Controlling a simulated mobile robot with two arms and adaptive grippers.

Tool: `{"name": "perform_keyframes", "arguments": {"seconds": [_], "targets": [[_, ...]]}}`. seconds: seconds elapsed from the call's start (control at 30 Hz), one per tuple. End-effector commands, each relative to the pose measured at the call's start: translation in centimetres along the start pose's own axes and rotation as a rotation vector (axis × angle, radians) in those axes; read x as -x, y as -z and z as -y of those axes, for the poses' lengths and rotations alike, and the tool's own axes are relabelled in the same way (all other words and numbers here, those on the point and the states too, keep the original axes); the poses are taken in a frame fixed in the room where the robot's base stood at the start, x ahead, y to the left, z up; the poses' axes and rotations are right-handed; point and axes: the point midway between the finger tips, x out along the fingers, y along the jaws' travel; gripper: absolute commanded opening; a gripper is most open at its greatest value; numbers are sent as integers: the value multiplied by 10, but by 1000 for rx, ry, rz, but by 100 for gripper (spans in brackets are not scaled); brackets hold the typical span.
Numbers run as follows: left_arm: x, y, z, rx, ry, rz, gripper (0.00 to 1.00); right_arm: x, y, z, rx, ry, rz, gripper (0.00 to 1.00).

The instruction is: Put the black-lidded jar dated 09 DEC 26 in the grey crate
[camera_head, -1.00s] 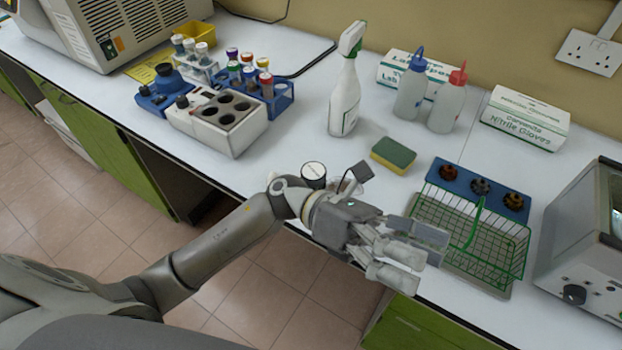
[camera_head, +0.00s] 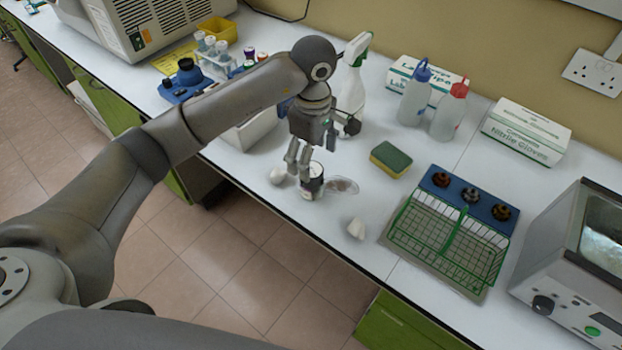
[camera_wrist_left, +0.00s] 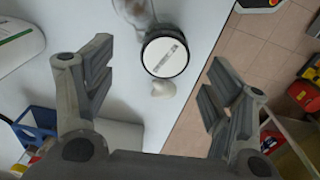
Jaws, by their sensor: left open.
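A jar (camera_head: 315,178) with a black-rimmed lid stands upright near the bench's front edge. In the left wrist view its round lid (camera_wrist_left: 166,53) has a white top with a printed strip, too small to read. My left gripper (camera_head: 298,166) is open, pointing down over the bench beside the jar. In the left wrist view the lid lies just beyond the gap between the two fingers (camera_wrist_left: 160,75), apart from both. I cannot make out a grey crate for certain. My right gripper is not in view.
A sponge (camera_head: 391,158), a spray bottle (camera_head: 352,95) and a green wire basket (camera_head: 447,240) stand farther right. My left arm hides part of the tube racks.

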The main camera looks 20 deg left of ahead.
Motion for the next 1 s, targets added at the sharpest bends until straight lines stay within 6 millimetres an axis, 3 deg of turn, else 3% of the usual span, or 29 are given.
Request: {"name": "perform_keyframes", "arguments": {"seconds": [0.2,0.47,0.73,1.0], "targets": [[-33,-2,2,-1,4,4,76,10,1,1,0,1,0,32],[-51,-3,4,-1,6,7,76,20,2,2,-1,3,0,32],[-86,-4,6,0,4,7,76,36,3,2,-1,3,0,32],[-95,-4,5,-2,0,6,76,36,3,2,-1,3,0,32]]}}
